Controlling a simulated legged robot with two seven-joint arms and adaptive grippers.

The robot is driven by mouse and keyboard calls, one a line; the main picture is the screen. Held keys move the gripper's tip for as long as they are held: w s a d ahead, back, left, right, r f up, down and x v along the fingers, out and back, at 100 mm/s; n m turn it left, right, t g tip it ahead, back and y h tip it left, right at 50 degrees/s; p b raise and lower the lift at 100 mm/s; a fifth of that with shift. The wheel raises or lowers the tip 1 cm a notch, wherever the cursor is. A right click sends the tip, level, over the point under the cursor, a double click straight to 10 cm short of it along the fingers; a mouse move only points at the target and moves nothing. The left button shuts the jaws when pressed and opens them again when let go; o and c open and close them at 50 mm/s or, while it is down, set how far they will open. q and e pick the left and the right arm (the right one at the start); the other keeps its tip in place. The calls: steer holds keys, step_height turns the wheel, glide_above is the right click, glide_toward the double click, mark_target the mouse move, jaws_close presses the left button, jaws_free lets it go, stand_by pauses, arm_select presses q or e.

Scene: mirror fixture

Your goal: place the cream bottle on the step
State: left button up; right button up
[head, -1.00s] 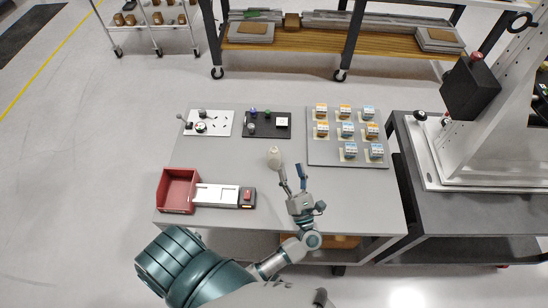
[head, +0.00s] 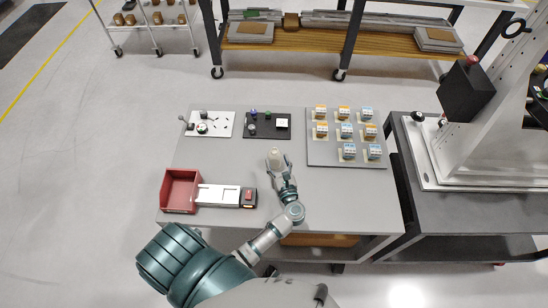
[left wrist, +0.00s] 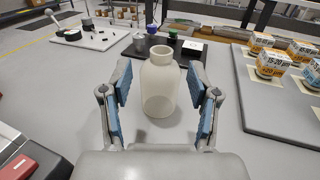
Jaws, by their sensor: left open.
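The cream bottle (head: 275,155) stands upright on the grey table, right of its middle front part and below the dark plate. In the left wrist view the bottle (left wrist: 161,82) is straight ahead, with its open neck up. My left gripper (head: 279,167) is open, and its blue-padded fingers (left wrist: 160,95) stand on either side of the bottle with visible gaps. I cannot tell how deep the bottle sits between them. A low whitish platform (head: 218,195) beside the red bin may be the step; I cannot tell for sure. My right gripper is not in view.
The red bin (head: 180,190) is at the table's left, with a small red-topped block (head: 249,197) right of the platform. A white plate (head: 210,124) and a dark plate (head: 262,133) lie at the back. A grey board (head: 320,156) with several boxes is right.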

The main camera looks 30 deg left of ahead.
mark_target(276, 155)
arm_select(q)
steer(key=x, duration=0.3)
steer(key=p+x, duration=0.1)
steer(key=x, duration=0.1)
steer(key=shift+w+f, duration=0.15)
steer(key=shift+f, duration=0.1)
steer(key=c, duration=0.9)
